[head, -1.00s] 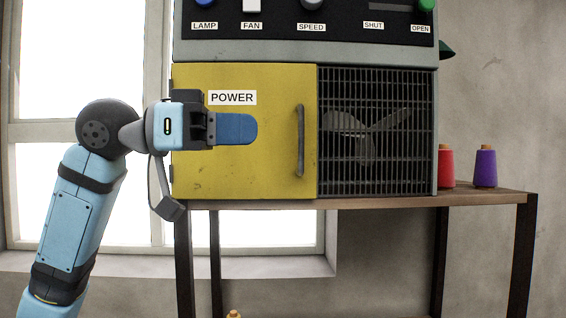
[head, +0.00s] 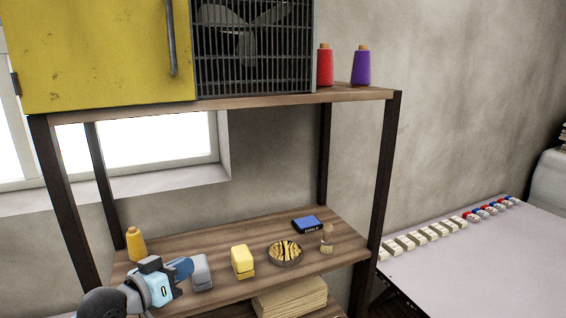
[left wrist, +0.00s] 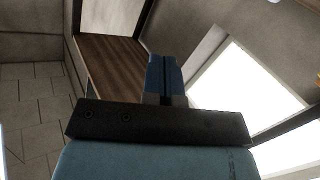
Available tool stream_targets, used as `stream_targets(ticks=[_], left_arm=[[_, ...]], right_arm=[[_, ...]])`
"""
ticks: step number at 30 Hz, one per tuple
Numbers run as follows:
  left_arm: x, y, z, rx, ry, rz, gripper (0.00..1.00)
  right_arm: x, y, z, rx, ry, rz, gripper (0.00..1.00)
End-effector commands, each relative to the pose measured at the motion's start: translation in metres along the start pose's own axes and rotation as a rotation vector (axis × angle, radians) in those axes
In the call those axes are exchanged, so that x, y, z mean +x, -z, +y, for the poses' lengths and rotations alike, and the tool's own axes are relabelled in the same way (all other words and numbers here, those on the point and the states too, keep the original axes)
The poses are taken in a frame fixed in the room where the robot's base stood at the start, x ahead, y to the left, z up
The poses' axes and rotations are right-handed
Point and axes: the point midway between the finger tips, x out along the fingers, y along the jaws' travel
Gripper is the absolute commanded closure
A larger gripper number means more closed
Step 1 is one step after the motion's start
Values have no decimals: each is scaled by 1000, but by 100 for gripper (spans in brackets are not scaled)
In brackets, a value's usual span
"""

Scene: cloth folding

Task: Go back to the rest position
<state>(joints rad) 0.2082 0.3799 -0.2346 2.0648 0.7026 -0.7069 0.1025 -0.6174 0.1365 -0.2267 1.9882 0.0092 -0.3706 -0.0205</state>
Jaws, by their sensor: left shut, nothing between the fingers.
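My left gripper (head: 181,268) shows at the lower left of the head view, in front of the left part of the lower wooden shelf (head: 225,249). Its blue fingers are shut with nothing between them. In the left wrist view the two fingers (left wrist: 166,75) lie together, with a wooden surface beyond them and a bright window to the right. My right gripper is in neither view.
The machine's yellow door (head: 95,50) and fan grille (head: 254,45) are above. The shelf holds a yellow spool (head: 136,244), a grey block (head: 201,272), a yellow block (head: 243,262), a round dish (head: 285,253) and a blue box (head: 309,224). A white table (head: 480,265) stands right.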

Motion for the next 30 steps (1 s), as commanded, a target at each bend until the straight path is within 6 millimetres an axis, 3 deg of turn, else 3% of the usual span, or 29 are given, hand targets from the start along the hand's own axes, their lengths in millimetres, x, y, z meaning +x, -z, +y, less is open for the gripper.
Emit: stream_targets(ticks=[1, 5, 9, 12, 15, 18, 21, 30], left_arm=[[-4, -41, -4, -12, 37, -30, 100], [-24, -132, -9, -3, 133, -94, 100], [-60, -226, -2, 26, 224, -179, 100], [-94, -288, 10, 58, 277, -246, 100], [-127, -336, 25, 91, 313, -308, 100], [-153, -368, 38, 120, 334, -356, 100], [-170, -387, 48, 140, 345, -386, 100], [-177, -395, 51, 149, 349, -398, 100]], right_arm=[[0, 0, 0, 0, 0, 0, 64], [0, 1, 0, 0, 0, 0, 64], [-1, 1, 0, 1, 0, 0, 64], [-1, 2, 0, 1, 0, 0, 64], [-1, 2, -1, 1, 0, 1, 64], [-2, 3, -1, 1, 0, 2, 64], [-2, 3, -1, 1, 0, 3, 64], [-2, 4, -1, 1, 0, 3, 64]])
